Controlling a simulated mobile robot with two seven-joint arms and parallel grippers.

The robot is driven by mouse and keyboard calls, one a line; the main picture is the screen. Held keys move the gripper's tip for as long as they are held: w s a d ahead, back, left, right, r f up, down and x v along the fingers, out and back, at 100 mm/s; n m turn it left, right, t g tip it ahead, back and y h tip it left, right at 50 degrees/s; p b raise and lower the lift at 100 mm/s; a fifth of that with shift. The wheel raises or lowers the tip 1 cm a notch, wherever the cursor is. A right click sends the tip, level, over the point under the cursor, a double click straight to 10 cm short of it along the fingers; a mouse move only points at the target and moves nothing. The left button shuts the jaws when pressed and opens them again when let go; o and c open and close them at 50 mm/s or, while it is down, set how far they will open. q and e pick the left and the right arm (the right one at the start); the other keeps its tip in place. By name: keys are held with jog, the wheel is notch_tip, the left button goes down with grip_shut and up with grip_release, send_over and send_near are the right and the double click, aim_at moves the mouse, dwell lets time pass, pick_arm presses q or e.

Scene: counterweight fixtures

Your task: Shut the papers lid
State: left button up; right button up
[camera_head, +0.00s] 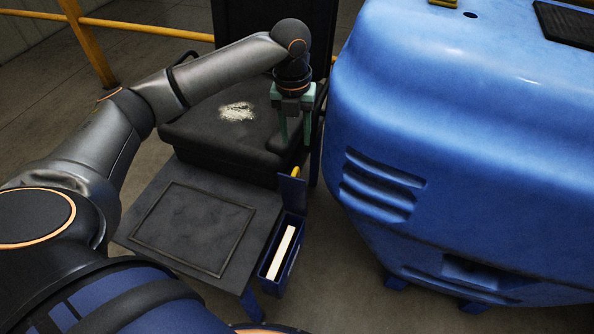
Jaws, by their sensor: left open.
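The narrow blue papers box (269,274) hangs at the right side of a low dark table, with a white stack of papers (281,253) showing inside. Its blue lid (292,193) stands raised at the far end of the box, so the box is open. A small yellow piece (296,171) shows at the lid's top edge. My left gripper (295,141) points down with its green fingers apart and nothing seen between them. It appears just above and beyond the raised lid; I cannot tell whether it touches anything. My right gripper is not in view.
A black padded seat (190,130) with a worn pale patch lies behind the low table (150,195). A large blue machine body (460,150) stands close on the right. A yellow rail (150,30) runs at the back left. The tabletop is bare.

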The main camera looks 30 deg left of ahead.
aim_at(297, 169)
pick_arm(q)
notch_tip(297, 169, down, 12)
jog(key=shift+d+f+b, duration=0.1)
jog(key=shift+b, duration=0.9)
jog(key=shift+c, duration=0.2)
jog(key=shift+w, duration=0.1)
grip_shut()
dwell(0.5)
